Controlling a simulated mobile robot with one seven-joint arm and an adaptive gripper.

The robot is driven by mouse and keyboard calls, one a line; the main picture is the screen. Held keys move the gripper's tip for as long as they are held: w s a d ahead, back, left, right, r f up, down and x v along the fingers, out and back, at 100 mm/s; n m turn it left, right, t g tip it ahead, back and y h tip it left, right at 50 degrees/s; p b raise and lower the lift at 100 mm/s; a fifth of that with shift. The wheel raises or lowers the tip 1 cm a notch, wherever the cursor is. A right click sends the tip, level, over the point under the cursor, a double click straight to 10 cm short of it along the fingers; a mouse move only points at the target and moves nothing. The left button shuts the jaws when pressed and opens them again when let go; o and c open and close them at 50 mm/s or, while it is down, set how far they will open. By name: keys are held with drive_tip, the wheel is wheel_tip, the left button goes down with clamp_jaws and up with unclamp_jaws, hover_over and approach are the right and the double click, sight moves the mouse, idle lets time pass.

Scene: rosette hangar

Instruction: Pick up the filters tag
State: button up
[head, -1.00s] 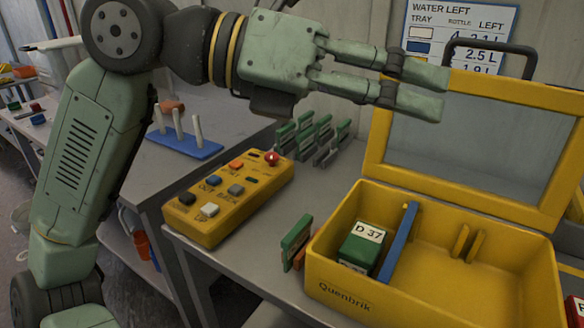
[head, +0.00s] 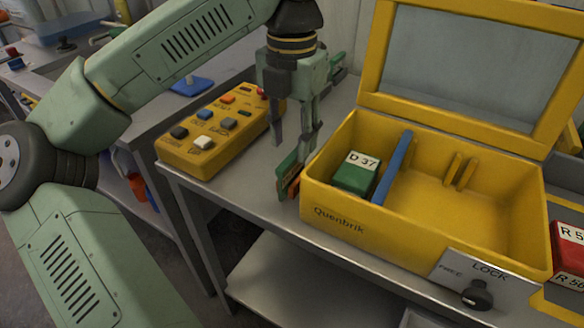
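No label reading "filters" is legible, so I cannot tell for sure which thing is the filters tag. A thin green upright piece with an orange-brown part (head: 289,178) stands on the grey table, just left of the yellow case (head: 330,222). My gripper (head: 292,143) points down just above this piece. Its two fingers are apart, with nothing visible between them. A green block marked D 37 (head: 353,180) sits in the case's left compartment, beside a blue divider (head: 393,168). The green pieces farther back are mostly hidden behind my gripper.
The case's lid (head: 372,60) stands open. A yellow button box (head: 205,148) lies left of my gripper. A lock plate with a black knob (head: 476,295) is at the case's front. Red blocks (head: 568,250) are at the right edge.

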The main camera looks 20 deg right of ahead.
sight(292, 157)
wheel_tip(292, 157, down, 5)
drive_tip(key=shift+s+f+p, duration=0.1)
drive_tip(key=shift+p, duration=0.5)
drive_tip(key=shift+c, duration=0.2)
clamp_jaws()
